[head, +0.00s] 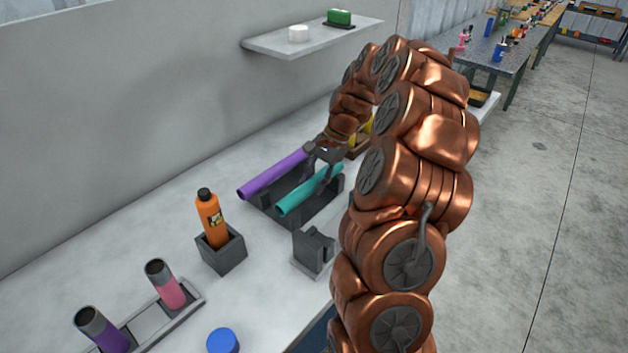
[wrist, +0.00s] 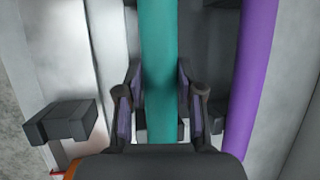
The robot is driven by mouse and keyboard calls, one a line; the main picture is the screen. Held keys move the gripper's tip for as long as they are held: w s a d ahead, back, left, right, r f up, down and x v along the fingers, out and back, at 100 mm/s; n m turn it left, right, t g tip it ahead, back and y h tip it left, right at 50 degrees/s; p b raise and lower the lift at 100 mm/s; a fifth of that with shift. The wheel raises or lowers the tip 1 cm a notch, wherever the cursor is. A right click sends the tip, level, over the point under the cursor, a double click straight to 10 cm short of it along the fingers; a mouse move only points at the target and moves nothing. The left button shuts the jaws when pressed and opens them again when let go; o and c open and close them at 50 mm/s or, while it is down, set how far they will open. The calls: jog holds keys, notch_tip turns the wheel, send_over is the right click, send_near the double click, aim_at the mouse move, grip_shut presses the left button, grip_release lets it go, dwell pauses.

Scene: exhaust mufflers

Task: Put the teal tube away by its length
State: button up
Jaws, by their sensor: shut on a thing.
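The teal tube (head: 303,193) lies at the dark rack (head: 318,206) on the bench, beside a longer-looking purple tube (head: 272,175). My gripper (head: 325,160) is at the far part of the teal tube. In the wrist view, my gripper (wrist: 160,105) has one finger on each side of the teal tube (wrist: 159,45) and is shut on it. The purple tube (wrist: 250,70) runs parallel, to the right. I cannot tell whether the teal tube still touches the rack. My arm hides what lies behind it.
A dark block-like holder (head: 313,249) stands near the bench's front edge. An orange bottle (head: 211,217) stands in a grey box (head: 222,252). A blue disc (head: 222,341) lies in front. A wall shelf (head: 300,42) is above.

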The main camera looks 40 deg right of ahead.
jog(key=o, duration=1.2)
jog(key=shift+o, duration=0.2)
jog(key=v, duration=1.2)
